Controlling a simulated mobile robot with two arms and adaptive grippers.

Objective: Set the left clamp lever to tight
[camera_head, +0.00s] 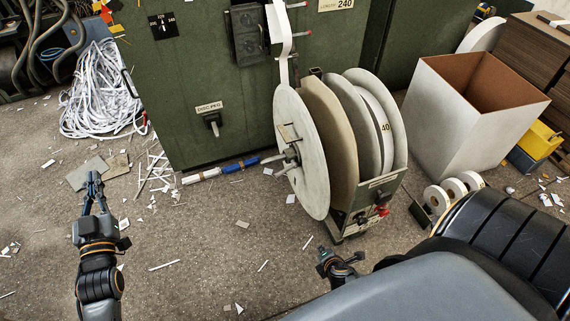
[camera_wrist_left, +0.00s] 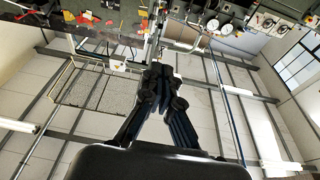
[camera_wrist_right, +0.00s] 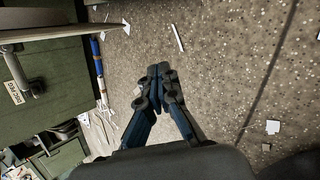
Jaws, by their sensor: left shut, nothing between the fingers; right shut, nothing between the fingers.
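I cannot pick out the left clamp lever for sure in any view. The green machine (camera_head: 195,75) carries a dark handle (camera_head: 212,122) under a "DISC PEG" label and red-tipped pins at its top edge. My left gripper (camera_head: 93,178) is shut and empty, over the floor left of the machine and apart from it. Its closed fingers also show in the left wrist view (camera_wrist_left: 160,76), below a distant strip of gauges and red and yellow parts. My right gripper (camera_head: 342,262) is low before the reel stand; the right wrist view (camera_wrist_right: 160,72) shows it shut and empty above the floor.
A stand of large discs (camera_head: 300,150) stands against the machine's front right. A white open box (camera_head: 455,120) and small tape rolls (camera_head: 455,190) are further right. White strip scrap (camera_head: 98,95) lies at the left. The littered floor between my arms is otherwise clear.

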